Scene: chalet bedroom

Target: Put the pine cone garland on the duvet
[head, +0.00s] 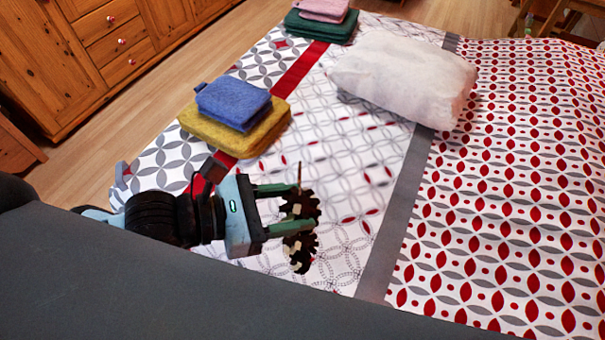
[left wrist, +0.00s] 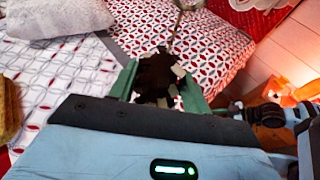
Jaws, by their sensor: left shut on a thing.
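The pine cone garland (head: 301,228) is a dark brown, jagged piece with pale bits and a thin stem at its top. My left gripper (head: 300,209) is shut on it, with green fingers on either side. In the left wrist view the garland (left wrist: 157,75) sits between the fingers of my left gripper (left wrist: 158,92). The duvet (head: 345,215), patterned white, grey and red, spreads below and beyond the gripper. I cannot tell how far the garland is above it.
A white pillow (head: 405,78) lies on the bed. Folded blue (head: 232,104) and yellow (head: 235,130) cloths are stacked near the gripper, with green (head: 320,27) and pink (head: 322,9) cloths farther back. A wooden dresser (head: 90,45) stands at left. The duvet's right part is clear.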

